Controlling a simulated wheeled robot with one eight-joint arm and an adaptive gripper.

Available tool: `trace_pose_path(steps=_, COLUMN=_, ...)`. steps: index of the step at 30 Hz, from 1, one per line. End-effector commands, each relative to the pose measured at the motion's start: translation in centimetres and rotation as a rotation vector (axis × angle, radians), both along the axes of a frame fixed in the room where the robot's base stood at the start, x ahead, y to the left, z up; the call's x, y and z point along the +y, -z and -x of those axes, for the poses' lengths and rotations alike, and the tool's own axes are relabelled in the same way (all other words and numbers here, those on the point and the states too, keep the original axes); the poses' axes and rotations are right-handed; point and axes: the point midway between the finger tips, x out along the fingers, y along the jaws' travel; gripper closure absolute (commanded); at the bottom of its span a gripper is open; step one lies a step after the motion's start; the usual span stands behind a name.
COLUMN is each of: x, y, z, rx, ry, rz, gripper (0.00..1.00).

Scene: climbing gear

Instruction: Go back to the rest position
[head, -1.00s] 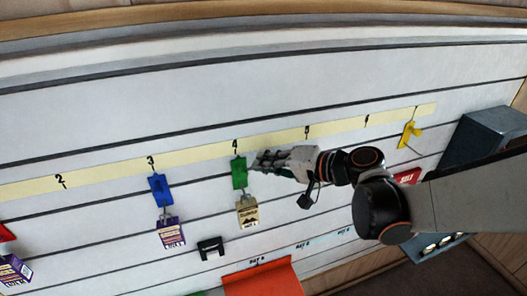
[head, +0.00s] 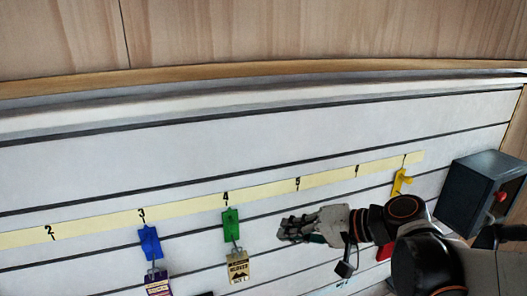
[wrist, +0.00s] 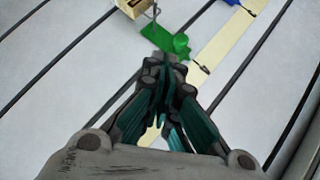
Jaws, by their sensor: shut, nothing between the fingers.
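My gripper (head: 283,233) is shut and empty in front of the slatted wall, to the right of the green hook (head: 231,225). In the wrist view my gripper (wrist: 167,62) has its fingers together, with the green hook (wrist: 165,40) just beyond the tips in the picture. A beige box (head: 238,266) hangs from the green hook. I see a gap between my gripper and the hook in the head view.
A blue hook (head: 150,242) with a purple box (head: 158,284) is to the left. A yellow hook (head: 401,183) and a dark box (head: 478,192) are on the right. A numbered yellow strip (head: 190,204) crosses the wall. The upper wall is clear.

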Motion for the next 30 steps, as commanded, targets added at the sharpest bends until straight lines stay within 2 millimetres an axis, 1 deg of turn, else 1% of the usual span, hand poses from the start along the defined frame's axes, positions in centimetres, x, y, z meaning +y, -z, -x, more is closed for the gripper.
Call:
trace_pose_path(steps=1, x=0.8, y=2.3, z=1.1, rx=0.028, ry=-0.007, rz=0.069, gripper=1.0)
trace_pose_path(steps=3, x=0.0, y=4.4, z=2.4, rx=0.04, ry=0.01, rz=0.168, gripper=1.0)
trace_pose_path(steps=9, x=-3.3, y=9.2, z=6.1, rx=0.029, ry=0.047, rz=0.445, gripper=1.0)
trace_pose_path(steps=15, x=-7.5, y=13.0, z=9.7, rx=-0.016, ry=0.075, rz=0.714, gripper=1.0)
trace_pose_path(steps=18, x=-9.3, y=14.2, z=11.0, rx=-0.044, ry=0.083, rz=0.828, gripper=1.0)
trace_pose_path(steps=22, x=-11.0, y=15.0, z=12.1, rx=-0.074, ry=0.089, rz=0.931, gripper=1.0)
trace_pose_path(steps=25, x=-11.8, y=15.1, z=12.5, rx=-0.086, ry=0.092, rz=0.973, gripper=1.0)
trace_pose_path(steps=30, x=-12.1, y=15.0, z=12.6, rx=-0.092, ry=0.094, rz=0.991, gripper=1.0)
